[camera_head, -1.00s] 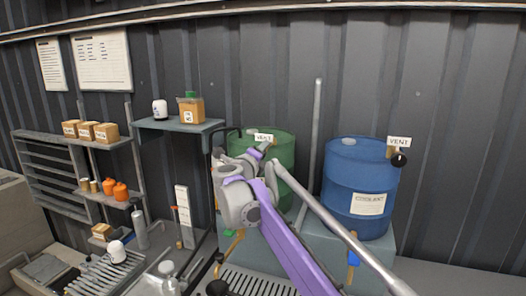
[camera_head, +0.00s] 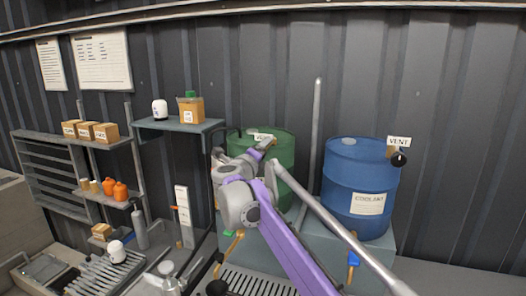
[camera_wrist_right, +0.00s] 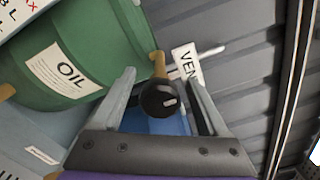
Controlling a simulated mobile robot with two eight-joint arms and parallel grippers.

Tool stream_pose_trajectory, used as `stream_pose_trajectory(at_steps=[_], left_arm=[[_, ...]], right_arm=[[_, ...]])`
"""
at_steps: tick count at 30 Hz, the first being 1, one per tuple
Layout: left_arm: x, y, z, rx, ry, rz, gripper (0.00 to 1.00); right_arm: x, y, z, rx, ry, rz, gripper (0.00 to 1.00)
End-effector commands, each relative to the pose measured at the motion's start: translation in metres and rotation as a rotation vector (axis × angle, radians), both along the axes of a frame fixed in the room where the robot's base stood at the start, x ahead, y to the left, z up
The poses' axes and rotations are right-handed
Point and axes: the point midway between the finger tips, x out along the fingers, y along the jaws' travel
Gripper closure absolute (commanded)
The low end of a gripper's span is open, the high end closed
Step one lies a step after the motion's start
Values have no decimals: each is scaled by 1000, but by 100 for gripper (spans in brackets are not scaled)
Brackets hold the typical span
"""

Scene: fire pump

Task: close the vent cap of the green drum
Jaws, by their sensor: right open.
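The green drum (camera_head: 280,160) stands behind my right arm, which covers much of its front. Its white VENT tag (camera_head: 264,137) shows at its top edge. In the right wrist view the green drum (camera_wrist_right: 75,60) bears an OIL label. A black round vent cap (camera_wrist_right: 160,98) on a tan stem sits beside the drum's rim, with the VENT tag (camera_wrist_right: 187,64) next to it. My right gripper (camera_wrist_right: 163,78) is open, with one finger on each side of the cap and visible gaps. In the head view my right gripper (camera_head: 266,146) is at the drum's upper front. My left gripper is not in view.
The blue drum (camera_head: 360,180) stands to the right, with its own VENT tag and black knob. A grey pole (camera_head: 316,130) rises between the drums. The corrugated wall (camera_head: 460,130) is close behind.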

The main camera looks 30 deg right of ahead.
Motion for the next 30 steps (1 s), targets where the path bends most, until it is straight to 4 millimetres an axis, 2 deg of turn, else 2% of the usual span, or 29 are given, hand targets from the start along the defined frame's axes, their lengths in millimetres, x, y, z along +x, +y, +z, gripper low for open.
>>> stream_pose_trajectory(at_steps=[15, 21, 30], left_arm=[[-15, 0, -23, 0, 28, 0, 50], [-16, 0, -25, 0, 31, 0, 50], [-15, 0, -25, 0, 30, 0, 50]], right_arm=[[-57, 69, -3, 1, 2, 4, 23], [-68, 80, -1, 0, 0, 1, 23], [-69, 81, 0, 0, 0, 0, 23]])
